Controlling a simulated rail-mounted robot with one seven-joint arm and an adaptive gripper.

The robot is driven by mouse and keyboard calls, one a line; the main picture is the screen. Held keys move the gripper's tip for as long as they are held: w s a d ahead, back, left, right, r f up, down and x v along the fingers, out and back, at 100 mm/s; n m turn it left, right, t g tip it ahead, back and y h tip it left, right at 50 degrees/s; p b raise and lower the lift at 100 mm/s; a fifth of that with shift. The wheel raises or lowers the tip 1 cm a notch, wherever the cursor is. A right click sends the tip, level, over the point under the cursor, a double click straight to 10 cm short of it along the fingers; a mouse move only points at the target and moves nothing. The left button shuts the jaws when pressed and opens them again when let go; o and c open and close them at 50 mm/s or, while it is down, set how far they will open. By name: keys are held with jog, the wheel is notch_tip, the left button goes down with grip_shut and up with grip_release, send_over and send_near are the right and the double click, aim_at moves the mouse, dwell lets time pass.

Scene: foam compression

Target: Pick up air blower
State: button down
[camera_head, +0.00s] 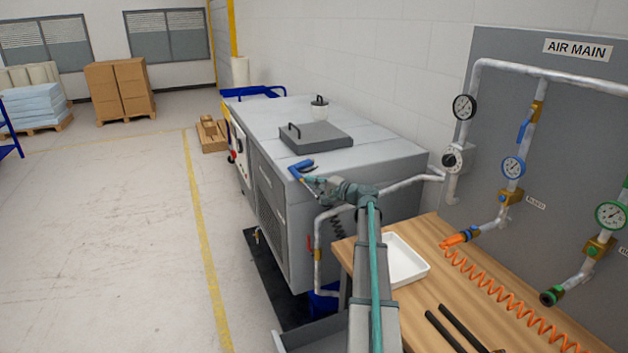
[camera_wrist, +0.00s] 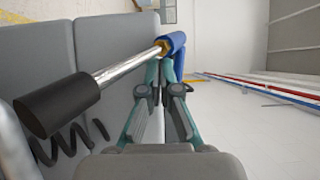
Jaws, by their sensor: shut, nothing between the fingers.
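The air blower has a blue part, a brass collar, a silver tube and a black cylinder. In the wrist view the blower (camera_wrist: 128,67) runs diagonally, from the black end at left to the blue end at the fingertips. In the head view its blue part (camera_head: 299,168) shows by the front edge of the grey machine's top. My gripper (camera_head: 317,182) is right beside it. In the wrist view my gripper's teal fingers (camera_wrist: 165,65) come together at the blue end, with nothing between them. I cannot tell whether they touch it.
The grey machine (camera_head: 375,165) carries a dark hatch (camera_head: 316,138) with a handle. A wooden table (camera_head: 470,290) holds a white tray (camera_head: 405,262), black rods and an orange coiled hose (camera_head: 500,300). Pipes and gauges line the wall panel.

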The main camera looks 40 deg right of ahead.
dwell(0.3)
jog(key=shift+s+a+b, duration=0.15)
jog(key=shift+a+b, duration=1)
jog(key=shift+a, duration=0.05)
jog(key=v, duration=1.1)
jog(key=c, duration=1.4)
grip_release()
jog(key=shift+s+d+r, duration=0.1)
jog(key=shift+s+d, duration=0.1)
jog(key=shift+s, duration=0.25)
jog(key=o, duration=0.6)
jog(key=shift+c, duration=0.2)
